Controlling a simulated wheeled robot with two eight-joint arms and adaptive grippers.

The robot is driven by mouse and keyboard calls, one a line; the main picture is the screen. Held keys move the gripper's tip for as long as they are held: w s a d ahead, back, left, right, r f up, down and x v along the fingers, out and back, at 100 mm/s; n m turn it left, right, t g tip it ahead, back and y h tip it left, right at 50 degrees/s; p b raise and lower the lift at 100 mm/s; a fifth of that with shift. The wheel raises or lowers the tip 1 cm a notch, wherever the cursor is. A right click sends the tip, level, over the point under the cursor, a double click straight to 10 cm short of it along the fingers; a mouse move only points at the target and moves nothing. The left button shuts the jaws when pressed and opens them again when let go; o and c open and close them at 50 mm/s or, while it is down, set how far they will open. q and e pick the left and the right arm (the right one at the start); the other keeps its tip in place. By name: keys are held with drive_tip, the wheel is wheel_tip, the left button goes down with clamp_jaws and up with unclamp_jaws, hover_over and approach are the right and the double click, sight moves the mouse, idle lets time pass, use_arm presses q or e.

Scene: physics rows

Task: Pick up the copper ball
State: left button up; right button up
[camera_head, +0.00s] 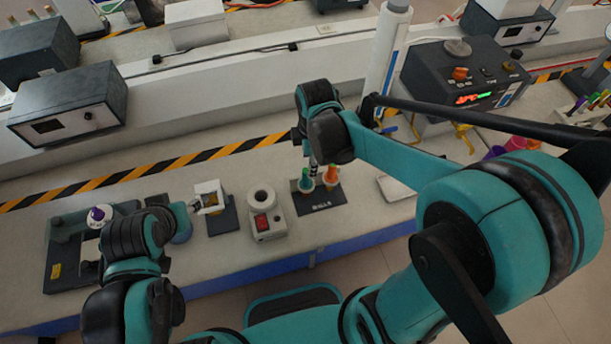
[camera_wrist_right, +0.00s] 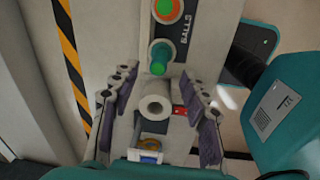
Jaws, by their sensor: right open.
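No ball in view is plainly copper. A dark board marked BALLS (camera_head: 318,202) holds an orange cup (camera_head: 331,176) and a teal cup (camera_head: 306,184). In the right wrist view, round green tops show in the orange cup (camera_wrist_right: 165,8) and the teal cup (camera_wrist_right: 158,66). A golden-brown round thing (camera_wrist_right: 150,145) sits in a small white-and-blue holder; I cannot tell whether it is a ball. My right gripper (camera_wrist_right: 157,84) is open and empty, its fingers pointing toward the teal cup. My left gripper (camera_head: 193,206) is mostly hidden by its wrist.
A white device with a round opening (camera_head: 262,200) and red switch stands left of the board. A small white frame on a dark base (camera_head: 211,200) is farther left. A dark tray (camera_head: 62,262) lies at far left. Striped tape (camera_head: 150,170) runs behind; a control box (camera_head: 465,80) stands back right.

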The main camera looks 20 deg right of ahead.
sight(306, 170)
drive_tip(key=shift+w+a+r+n+g+p, duration=0.1)
drive_tip(key=shift+w+a+n+g+p, duration=0.15)
drive_tip(key=shift+n, duration=0.35)
drive_tip(key=shift+w+a+r+n+g+p, duration=0.15)
drive_tip(key=shift+n+p, duration=0.2)
drive_tip(key=shift+n, duration=0.25)
drive_tip(key=shift+f+n, duration=0.3)
drive_tip(key=shift+f, duration=0.15)
wheel_tip(306, 170, down, 8)
drive_tip(key=b, duration=0.2)
drive_tip(key=shift+r+b, duration=0.2)
drive_tip(key=shift+b, duration=0.1)
use_arm(q)
drive_tip(key=shift+s+f, duration=0.1)
drive_tip(key=shift+s, duration=0.1)
use_arm(e)
clamp_jaws()
